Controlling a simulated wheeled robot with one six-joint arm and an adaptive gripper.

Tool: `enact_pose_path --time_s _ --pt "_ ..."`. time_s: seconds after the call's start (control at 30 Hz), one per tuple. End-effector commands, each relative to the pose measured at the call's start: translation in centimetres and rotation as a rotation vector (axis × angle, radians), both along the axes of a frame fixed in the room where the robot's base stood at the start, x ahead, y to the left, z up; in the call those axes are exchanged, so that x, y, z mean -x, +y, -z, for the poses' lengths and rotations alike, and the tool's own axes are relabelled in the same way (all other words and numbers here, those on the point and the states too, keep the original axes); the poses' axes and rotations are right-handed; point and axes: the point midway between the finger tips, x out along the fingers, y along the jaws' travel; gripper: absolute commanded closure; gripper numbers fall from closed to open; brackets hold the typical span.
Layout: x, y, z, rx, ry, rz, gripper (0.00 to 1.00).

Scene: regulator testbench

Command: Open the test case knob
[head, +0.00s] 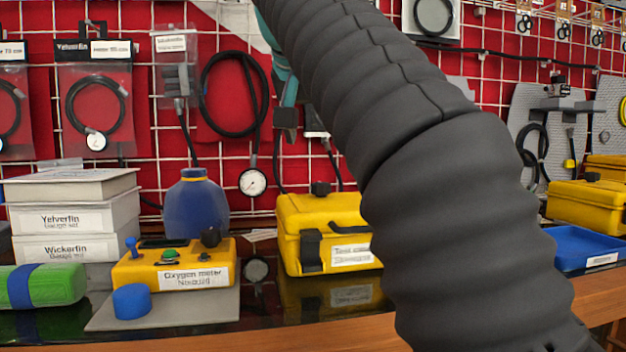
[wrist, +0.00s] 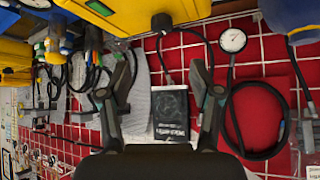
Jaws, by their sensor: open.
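The yellow test case (head: 325,250) stands shut on the bench in the middle of the head view, with a white label on its front. Its black knob (head: 320,188) sits on top of the lid. The wrist view is roughly upside down; there the knob (wrist: 161,22) hangs from the yellow case (wrist: 160,8) at the top edge. My gripper (wrist: 163,65) is open and empty, its fingers apart and pointing toward the knob without touching it. In the head view my gripper (head: 300,120) shows partly above the case, and my arm hides the rest.
A yellow oxygen meter (head: 180,268) and a blue bottle (head: 195,210) stand left of the case. A blue tray (head: 590,245) and another yellow case (head: 590,205) are at right. Red grid wall behind holds hanging hoses and a gauge (head: 252,182).

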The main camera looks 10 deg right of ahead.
Motion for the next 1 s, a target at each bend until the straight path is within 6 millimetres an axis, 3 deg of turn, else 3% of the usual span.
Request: enact_pose_path --time_s 0.27,0.7,1.0 --pt "-2.3 -0.2 2.9 0.000 0.002 -0.014 0.36" --pt "-7.3 -2.3 8.3 0.000 0.001 -0.013 0.36" --pt "-8.7 -3.0 9.6 0.001 0.000 -0.013 0.36"
